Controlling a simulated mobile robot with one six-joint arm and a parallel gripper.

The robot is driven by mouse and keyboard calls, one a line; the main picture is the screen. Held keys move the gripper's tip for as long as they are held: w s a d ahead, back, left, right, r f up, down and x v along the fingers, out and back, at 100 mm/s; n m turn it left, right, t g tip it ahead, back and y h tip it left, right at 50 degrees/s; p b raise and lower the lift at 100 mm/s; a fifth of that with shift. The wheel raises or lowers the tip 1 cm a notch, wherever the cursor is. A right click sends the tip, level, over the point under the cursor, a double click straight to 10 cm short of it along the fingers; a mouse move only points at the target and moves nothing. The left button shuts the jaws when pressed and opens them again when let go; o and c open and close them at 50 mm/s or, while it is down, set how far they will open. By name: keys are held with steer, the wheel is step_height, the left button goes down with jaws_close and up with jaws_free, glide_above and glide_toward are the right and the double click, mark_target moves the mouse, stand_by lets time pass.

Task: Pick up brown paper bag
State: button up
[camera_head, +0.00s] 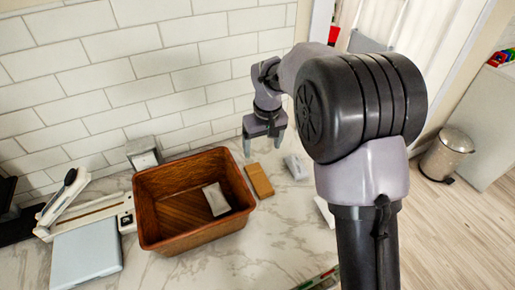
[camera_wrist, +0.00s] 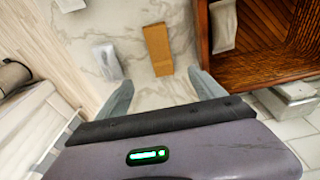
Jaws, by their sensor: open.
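The brown paper bag (camera_head: 259,180) lies flat on the marble counter, just right of the wooden crate. In the wrist view the bag (camera_wrist: 158,49) lies ahead of the fingers, between their lines and nearer the right one. My gripper (camera_head: 264,143) hangs above the counter behind the bag, pointing down. In the wrist view my gripper (camera_wrist: 163,88) shows two grey fingers spread apart with nothing between them. The gripper and the bag look apart.
The brown wooden crate (camera_head: 162,213) stands left of the bag, with a white packet (camera_head: 216,199) inside. A pale object (camera_head: 295,167) lies right of the bag. A tiled wall (camera_head: 150,65) rises behind. A grey box (camera_head: 143,153) stands behind the crate. The front counter is mostly bare.

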mark_target(259, 178)
steer(key=f+b, duration=0.1)
steer(key=f, duration=0.4)
steer(key=w+f+b, duration=0.1)
steer(key=f+b, duration=0.1)
steer(key=f, duration=0.4)
steer(key=w+a+f+b, duration=0.1)
steer(key=f+b, duration=0.1)
steer(key=f, duration=0.4)
steer(key=shift+f, duration=0.1)
steer(key=c, duration=1.5)
steer(key=shift+o, duration=0.2)
